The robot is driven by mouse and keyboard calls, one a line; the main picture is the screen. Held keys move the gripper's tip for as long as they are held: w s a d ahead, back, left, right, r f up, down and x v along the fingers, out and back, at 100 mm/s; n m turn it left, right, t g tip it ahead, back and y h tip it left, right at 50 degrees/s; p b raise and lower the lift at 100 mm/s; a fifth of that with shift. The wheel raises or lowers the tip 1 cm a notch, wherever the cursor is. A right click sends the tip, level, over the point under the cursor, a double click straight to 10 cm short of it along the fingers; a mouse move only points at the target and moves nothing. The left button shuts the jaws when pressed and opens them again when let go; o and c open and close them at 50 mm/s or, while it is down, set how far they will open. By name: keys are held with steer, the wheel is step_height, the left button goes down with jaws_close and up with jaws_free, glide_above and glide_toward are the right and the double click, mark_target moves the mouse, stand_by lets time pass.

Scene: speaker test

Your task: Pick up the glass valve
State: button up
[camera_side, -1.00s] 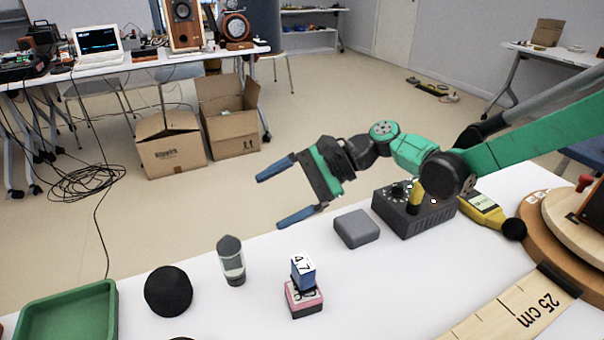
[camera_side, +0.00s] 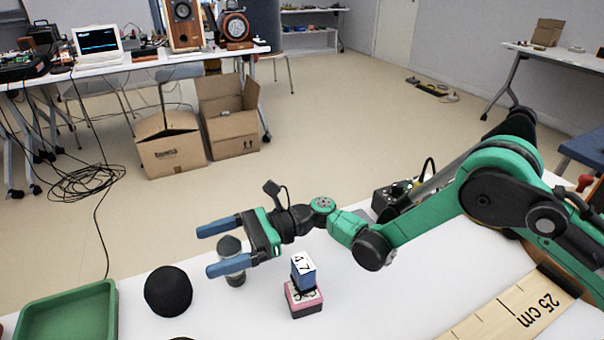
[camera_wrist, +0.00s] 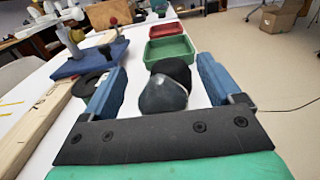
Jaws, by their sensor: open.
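The glass valve (camera_side: 230,244) is a small upright cylinder with a dark rounded top, standing on the white table. The lower finger of my gripper (camera_side: 205,251) hides its middle in the side view. My gripper is open and empty, with its blue fingers pointing left over the table. In the wrist view the valve's grey top (camera_wrist: 162,95) shows between the two spread fingers of my gripper (camera_wrist: 160,66). I cannot tell whether either finger touches it.
A black dome (camera_side: 168,291) stands left of the valve, and a green tray (camera_side: 112,300) is farther left. A blue numbered block (camera_side: 303,273) sits on a pink block (camera_side: 304,304) to the right. A wooden ruler (camera_side: 510,318) lies at lower right. The wrist view also shows a red tray (camera_wrist: 165,30).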

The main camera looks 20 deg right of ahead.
steer(key=shift+a, duration=0.2)
jaws_close()
steer(key=shift+r, duration=0.15)
